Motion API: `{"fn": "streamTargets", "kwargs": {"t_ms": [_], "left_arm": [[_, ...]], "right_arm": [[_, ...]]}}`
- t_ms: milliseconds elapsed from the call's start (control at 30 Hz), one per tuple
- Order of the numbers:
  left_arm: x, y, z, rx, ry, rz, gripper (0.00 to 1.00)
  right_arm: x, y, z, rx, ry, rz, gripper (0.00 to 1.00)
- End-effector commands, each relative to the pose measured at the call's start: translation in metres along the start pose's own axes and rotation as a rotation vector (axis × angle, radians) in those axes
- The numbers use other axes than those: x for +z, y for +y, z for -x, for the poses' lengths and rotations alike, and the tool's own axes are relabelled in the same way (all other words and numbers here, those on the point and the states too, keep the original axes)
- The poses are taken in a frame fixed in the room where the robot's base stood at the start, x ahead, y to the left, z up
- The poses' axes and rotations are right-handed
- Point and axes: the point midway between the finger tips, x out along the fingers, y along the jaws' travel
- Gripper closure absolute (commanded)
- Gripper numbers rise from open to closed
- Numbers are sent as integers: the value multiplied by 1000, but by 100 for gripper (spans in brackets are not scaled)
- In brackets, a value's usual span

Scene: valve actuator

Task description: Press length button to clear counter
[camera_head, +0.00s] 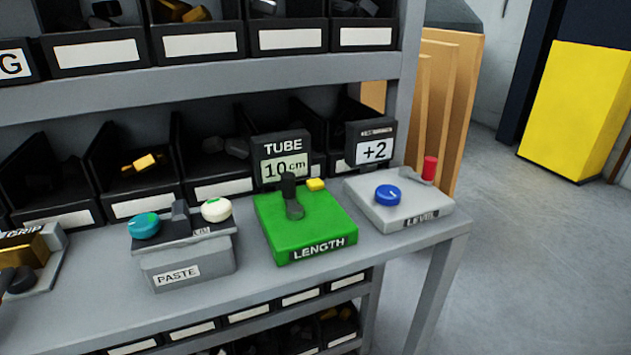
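The green LENGTH box (302,232) sits on the grey bench. A yellow button (316,184) is on its top at the back right. A black lever (291,198) stands upright near the middle of its top. Behind it the TUBE display (283,159) reads 10 cm. Neither of my grippers is in view.
Left of the green box is the grey PASTE box (188,262) with teal and cream knobs. Right of it is the LEVEL box (398,208) with a blue knob and red-handled lever, and a display (371,143) reading +2. Shelf bins (215,165) line the back. Bench front (330,268) is clear.

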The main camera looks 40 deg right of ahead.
Motion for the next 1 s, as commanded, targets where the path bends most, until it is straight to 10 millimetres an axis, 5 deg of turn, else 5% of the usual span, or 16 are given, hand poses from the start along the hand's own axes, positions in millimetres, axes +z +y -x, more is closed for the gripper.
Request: {"fn": "streamTargets", "kwargs": {"t_ms": [367,1000], "left_arm": [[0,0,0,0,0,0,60],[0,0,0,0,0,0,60]], "right_arm": [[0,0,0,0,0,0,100],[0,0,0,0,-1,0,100]]}}
